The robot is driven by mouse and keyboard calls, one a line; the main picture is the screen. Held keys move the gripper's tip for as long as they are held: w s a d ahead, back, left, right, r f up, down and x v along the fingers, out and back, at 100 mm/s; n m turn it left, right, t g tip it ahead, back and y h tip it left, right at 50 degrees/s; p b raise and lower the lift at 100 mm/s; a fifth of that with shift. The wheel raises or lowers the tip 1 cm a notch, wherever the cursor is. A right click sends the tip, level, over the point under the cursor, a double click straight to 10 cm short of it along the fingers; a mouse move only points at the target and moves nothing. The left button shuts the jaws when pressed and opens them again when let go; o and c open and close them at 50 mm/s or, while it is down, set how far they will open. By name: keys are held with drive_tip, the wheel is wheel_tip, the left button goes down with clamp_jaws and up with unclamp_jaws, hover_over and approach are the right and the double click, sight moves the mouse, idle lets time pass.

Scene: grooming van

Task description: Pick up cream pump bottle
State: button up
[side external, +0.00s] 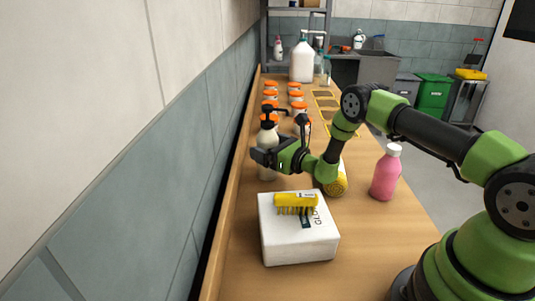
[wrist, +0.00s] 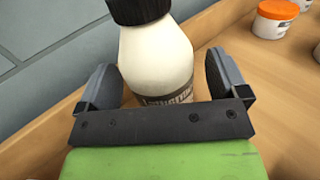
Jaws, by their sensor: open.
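The cream pump bottle (side external: 266,169) with a black pump top stands upright on the wooden counter, close to the left wall, partly hidden behind my gripper in the side view. In the wrist view the cream bottle (wrist: 157,58) shows its black collar and a dark label band. My gripper (wrist: 162,75) is open, with one finger on each side of the bottle's body. A gap shows between the bottle and the right finger; the left finger is very near the body, and I cannot tell whether it touches. In the side view my gripper (side external: 262,157) is at the bottle's mid height.
A white box (side external: 298,246) with a yellow brush (side external: 296,200) on top stands in front. A pink bottle (side external: 386,175) and a yellow item (side external: 338,184) are to the right. Several orange-lidded jars (side external: 299,107) and a large white pump bottle (side external: 301,62) stand behind. The wooden counter (side external: 385,240) is bare at front right.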

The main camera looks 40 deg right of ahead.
drive_tip(key=shift+w, duration=0.25)
drive_tip(key=c, duration=1.2)
drive_tip(key=shift+r, duration=0.1)
